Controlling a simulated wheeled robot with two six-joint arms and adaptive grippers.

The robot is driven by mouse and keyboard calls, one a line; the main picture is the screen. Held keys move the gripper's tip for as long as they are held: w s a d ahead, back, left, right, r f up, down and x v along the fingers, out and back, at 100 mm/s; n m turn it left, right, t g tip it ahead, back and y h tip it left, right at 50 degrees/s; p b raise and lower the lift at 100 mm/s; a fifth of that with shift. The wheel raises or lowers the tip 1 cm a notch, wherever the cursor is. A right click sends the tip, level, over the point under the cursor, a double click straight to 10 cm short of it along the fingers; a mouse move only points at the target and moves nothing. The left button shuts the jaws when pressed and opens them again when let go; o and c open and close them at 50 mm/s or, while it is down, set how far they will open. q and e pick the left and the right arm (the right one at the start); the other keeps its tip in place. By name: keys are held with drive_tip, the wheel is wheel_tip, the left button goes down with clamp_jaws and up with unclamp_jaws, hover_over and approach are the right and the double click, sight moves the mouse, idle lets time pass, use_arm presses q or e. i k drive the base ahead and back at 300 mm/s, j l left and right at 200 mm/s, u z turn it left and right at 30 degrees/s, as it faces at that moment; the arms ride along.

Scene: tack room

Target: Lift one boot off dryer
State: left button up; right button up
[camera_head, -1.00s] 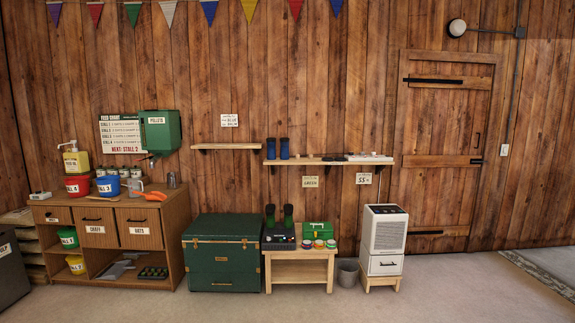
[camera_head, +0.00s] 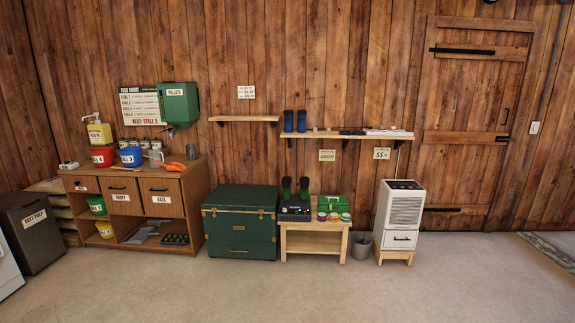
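A pair of dark green boots (camera_head: 295,189) stands upside down or upright on a dark boot dryer (camera_head: 295,213); at this distance I cannot tell which. The dryer sits at the left end of a low wooden bench (camera_head: 315,228), with the green trunk to its left. A pair of blue boots (camera_head: 294,121) stands on the wall shelf above. Neither of my grippers shows in the head view.
A green trunk (camera_head: 240,222), a grey bucket (camera_head: 361,246) and a white dehumidifier (camera_head: 400,209) flank the bench. A green box (camera_head: 330,203) and several small tins share the bench top. A wooden cabinet (camera_head: 190,205) stands left. The floor (camera_head: 300,290) in front is clear.

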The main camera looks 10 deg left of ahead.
sight(286, 181)
drive_tip(key=i+j+u, duration=0.2)
drive_tip(key=i, duration=0.2)
drive_tip(key=i+u, duration=0.2)
drive_tip(key=i, duration=0.2)
drive_tip(key=i+j+u, duration=0.1)
drive_tip(key=i+u, duration=0.15)
drive_tip(key=i, duration=2.9)
